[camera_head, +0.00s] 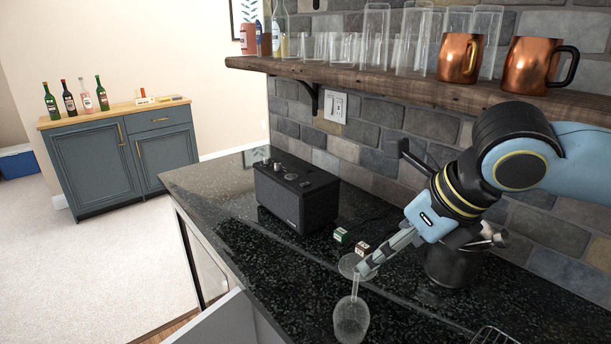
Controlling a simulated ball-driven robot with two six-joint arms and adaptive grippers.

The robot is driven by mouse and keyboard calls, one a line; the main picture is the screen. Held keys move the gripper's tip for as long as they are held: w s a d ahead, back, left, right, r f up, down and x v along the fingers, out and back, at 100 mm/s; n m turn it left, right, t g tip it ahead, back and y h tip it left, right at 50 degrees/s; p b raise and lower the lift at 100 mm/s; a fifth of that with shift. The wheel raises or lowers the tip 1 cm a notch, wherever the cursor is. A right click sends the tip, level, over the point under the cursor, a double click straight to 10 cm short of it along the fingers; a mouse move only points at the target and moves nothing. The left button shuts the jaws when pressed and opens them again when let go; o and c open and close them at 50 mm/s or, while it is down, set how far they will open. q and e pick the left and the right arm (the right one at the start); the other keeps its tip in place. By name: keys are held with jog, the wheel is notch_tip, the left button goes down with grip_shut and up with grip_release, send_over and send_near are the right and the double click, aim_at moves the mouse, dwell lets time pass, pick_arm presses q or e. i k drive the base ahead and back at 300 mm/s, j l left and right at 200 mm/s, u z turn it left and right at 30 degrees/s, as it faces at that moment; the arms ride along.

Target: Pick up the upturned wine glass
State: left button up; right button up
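The upturned wine glass (351,319) stands bowl-down on the black speckled counter, at the bottom middle of the view. Its thin stem rises to a round, clear foot at the top. My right gripper (366,268) comes in from the right, angled down to the left. Its fingertips are at the glass's foot, overlapping its right side in the picture. The fingers line up with each other from this angle, so I cannot tell whether they are open or shut, or touching the glass. My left gripper is not in view.
A black speaker box (297,193) stands behind the glass. Two small boxes (341,235) sit near my gripper. A black container (452,264) with utensils stands right. A wire rack (494,337) is at the bottom edge. The wooden shelf (400,82) holds glasses and copper mugs (459,58).

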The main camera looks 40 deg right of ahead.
aim_at(351, 315)
jog(key=k+j, duration=0.25)
jog(key=j, duration=0.15)
jog(key=k+j, duration=0.55)
jog(key=j, duration=0.25)
jog(key=k+j, duration=0.25)
jog(key=j, duration=0.15)
